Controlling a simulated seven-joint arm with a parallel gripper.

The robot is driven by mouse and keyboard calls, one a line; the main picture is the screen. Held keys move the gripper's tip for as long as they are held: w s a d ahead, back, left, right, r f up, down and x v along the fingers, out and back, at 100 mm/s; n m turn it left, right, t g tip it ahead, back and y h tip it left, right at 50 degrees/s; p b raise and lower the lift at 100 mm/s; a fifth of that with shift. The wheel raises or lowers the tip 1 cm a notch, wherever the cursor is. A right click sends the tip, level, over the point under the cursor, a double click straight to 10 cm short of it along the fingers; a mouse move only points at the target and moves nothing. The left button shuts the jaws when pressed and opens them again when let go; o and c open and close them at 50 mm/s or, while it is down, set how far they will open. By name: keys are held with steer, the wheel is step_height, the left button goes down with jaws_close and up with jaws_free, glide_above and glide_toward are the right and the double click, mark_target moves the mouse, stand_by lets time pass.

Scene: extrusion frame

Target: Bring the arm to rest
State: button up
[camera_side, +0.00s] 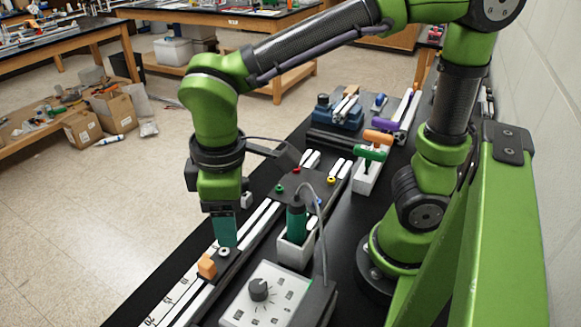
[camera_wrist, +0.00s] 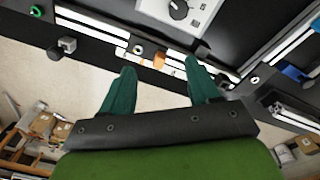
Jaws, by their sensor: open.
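My gripper (camera_side: 225,246) hangs pointing down over the front part of the black bench in the side view, with its teal fingers just above a dark plate with a pale ring (camera_side: 225,252). In the wrist view my gripper (camera_wrist: 160,64) has its two fingers spread apart with nothing held between them. An orange block (camera_side: 207,266) sits on the pale rail just left of the fingertips; it also shows between the fingertips in the wrist view (camera_wrist: 158,60). Whether the fingertips touch the plate cannot be told.
A control box with a knob (camera_side: 262,291) and a teal-handled tool in a white holder (camera_side: 294,253) stand right of my gripper. Behind are a dark tray with coloured rings (camera_side: 300,187), green and orange T-handles (camera_side: 370,153), and a blue vise (camera_side: 338,115). Open floor lies left.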

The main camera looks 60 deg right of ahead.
steer(key=d+r+m+t+y, duration=0.1)
steer(key=d+r+m+t, duration=0.1)
steer(key=d+m, duration=0.3)
steer(key=s+d+r+m+t+y, duration=0.1)
steer(key=d+m+t, duration=0.3)
steer(key=d, duration=0.6)
steer(key=shift+s+d+r+m+t, duration=0.2)
steer(key=shift+r+m+t, duration=0.1)
steer(key=shift+r+m, duration=0.45)
